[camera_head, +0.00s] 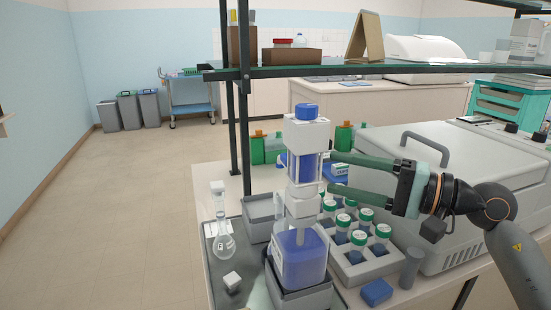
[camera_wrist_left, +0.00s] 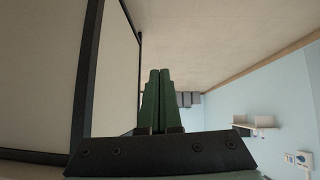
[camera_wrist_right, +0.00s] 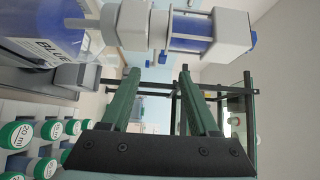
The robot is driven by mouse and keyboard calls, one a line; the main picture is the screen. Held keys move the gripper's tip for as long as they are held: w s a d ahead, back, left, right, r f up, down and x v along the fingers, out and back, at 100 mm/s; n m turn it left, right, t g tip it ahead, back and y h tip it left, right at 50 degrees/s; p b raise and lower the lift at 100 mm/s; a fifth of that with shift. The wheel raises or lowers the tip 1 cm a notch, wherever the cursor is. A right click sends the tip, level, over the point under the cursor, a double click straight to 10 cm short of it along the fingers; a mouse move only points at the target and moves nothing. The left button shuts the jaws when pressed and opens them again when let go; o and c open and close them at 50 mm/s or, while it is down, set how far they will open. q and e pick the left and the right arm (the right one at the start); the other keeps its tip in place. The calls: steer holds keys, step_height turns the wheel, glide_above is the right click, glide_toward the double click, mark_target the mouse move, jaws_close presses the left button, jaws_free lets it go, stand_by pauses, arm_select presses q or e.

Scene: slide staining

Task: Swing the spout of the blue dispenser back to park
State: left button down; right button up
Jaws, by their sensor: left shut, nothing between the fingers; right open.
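The blue dispenser (camera_head: 300,259) stands upright in a grey holder, with a blue-filled bottle, a white pump column and a blue cap. It also shows sideways in the right wrist view (camera_wrist_right: 125,27), with "BLUE" partly readable on its label. I cannot make out the spout clearly; a small blue nub shows beside the column in the right wrist view. My right gripper (camera_head: 330,172) is open and empty, its fingers level with the pump column and pointing left, close to its right side. Contact cannot be told. My left gripper (camera_wrist_left: 160,72) is shut and empty, away from the dispenser.
A grey rack of green-capped vials (camera_head: 352,262) stands right of the dispenser, beside a large grey machine (camera_head: 455,180). A flask (camera_head: 223,243) and a small white block (camera_head: 232,280) are on the left. A shelf (camera_head: 350,70) runs overhead behind. Open floor lies left.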

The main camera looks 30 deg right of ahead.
mark_target(283, 163)
steer(key=p+x, duration=0.3)
steer(key=x, duration=0.6)
steer(key=shift+w+a+r, duration=0.1)
steer(key=shift+w, duration=0.05)
steer(key=shift+w+a, duration=0.2)
steer(key=shift+w, duration=0.1)
arm_select(q)
steer(key=shift+s+a+r+y+p, duration=0.15)
steer(key=shift+s+a+r+p, duration=0.15)
steer(key=shift+a+r, duration=0.3)
steer(key=shift+s+a+r+y+p, duration=0.15)
steer(key=shift+s+a+r+p, duration=0.25)
steer(key=shift+r, duration=0.3)
arm_select(e)
steer(key=shift+w+a, duration=0.4)
steer(key=shift+w, duration=0.25)
arm_select(q)
steer(key=shift+w, duration=0.15)
arm_select(e)
jaws_close()
arm_select(q)
steer(key=shift+f, duration=0.1)
